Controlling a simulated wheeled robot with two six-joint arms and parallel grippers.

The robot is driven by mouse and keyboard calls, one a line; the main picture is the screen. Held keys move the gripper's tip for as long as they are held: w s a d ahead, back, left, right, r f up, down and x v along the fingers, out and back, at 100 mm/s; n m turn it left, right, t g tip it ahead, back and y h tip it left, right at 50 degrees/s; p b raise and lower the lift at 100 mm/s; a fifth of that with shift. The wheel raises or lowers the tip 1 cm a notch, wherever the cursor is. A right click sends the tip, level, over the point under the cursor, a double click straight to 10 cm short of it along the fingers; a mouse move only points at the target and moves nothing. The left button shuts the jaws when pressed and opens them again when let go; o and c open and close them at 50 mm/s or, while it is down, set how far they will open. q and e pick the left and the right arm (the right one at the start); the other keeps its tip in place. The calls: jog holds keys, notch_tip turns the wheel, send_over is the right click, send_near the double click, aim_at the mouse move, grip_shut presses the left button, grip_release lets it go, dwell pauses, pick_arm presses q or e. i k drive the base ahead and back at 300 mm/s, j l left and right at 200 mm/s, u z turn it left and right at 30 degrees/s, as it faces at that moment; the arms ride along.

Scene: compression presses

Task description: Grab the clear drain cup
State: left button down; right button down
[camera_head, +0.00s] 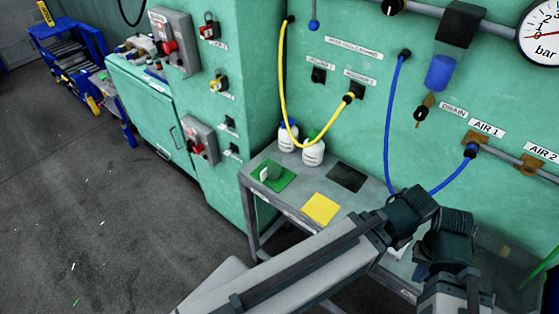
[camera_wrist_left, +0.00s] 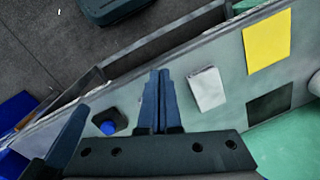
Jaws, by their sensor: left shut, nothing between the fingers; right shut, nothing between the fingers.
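I cannot pick out a clear cup for certain. The DRAIN label (camera_head: 453,110) is on the green machine wall, beside a small brass valve with a black knob (camera_head: 421,113) and below a blue cylinder (camera_head: 440,73). In the left wrist view my left gripper (camera_wrist_left: 156,74) is shut and empty, above the bench between a pale block (camera_wrist_left: 206,88) and a dark round piece with a blue centre (camera_wrist_left: 108,124). In the head view my right gripper (camera_head: 421,272) is low over the bench's right part, shut and partly hidden by arm links.
The bench holds a green mat (camera_head: 285,184) with a small pale item, a yellow mat (camera_head: 321,208), a black mat (camera_head: 346,177) and two white bottles (camera_head: 313,153). A blue hose (camera_head: 391,110) and a yellow hose (camera_head: 283,80) hang against the wall. Floor at left is open.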

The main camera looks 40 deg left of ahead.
aim_at(273, 162)
jog(key=k+u, duration=0.35)
jog(key=k+j+u, duration=0.1)
jog(key=k+u, duration=0.3)
jog(key=i, duration=0.1)
